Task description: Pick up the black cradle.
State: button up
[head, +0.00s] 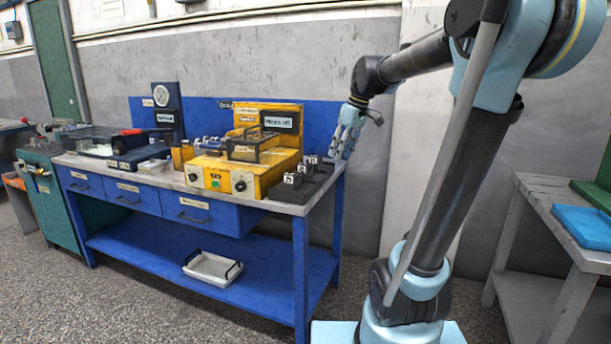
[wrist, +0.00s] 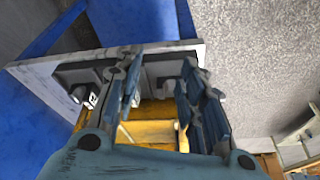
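A black cradle-like holder (head: 312,186) lies at the right end of the blue workbench, with several small labelled blocks on it. In the wrist view the dark holder (wrist: 75,74) runs across near the bench edge, partly hidden by the fingers. I cannot tell whether the whole holder or one part of it is the cradle. My gripper (head: 345,138) is above the bench's right end, fingers pointing down. In the wrist view my gripper (wrist: 160,68) has its fingers apart, with a dark grey part of the holder seen between them. I see no grip on anything.
A yellow control box (head: 228,180) stands left of the holder, with a black-framed piece (head: 252,149) on top. A blue back panel (head: 330,103) rises behind. A white tray (head: 212,268) is on the lower shelf. A grey table (head: 545,190) stands at right.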

jog(key=w+a+r+n+y, duration=0.1)
jog(key=w+a+r+n, duration=0.15)
jog(key=w, duration=0.35)
jog(key=w+a+r+n, duration=0.2)
jog(key=w+a+r, duration=0.15)
jog(key=w, duration=0.25)
send_near(303, 165)
jog(key=w+d+x, duration=0.1)
jog(key=x, duration=0.4)
jog(key=shift+a+x, duration=0.25)
jog(key=shift+x, duration=1.15)
jog(key=shift+a+x, duration=0.25)
jog(key=shift+x, duration=1.15)
jog(key=shift+r, duration=0.25)
grip_shut()
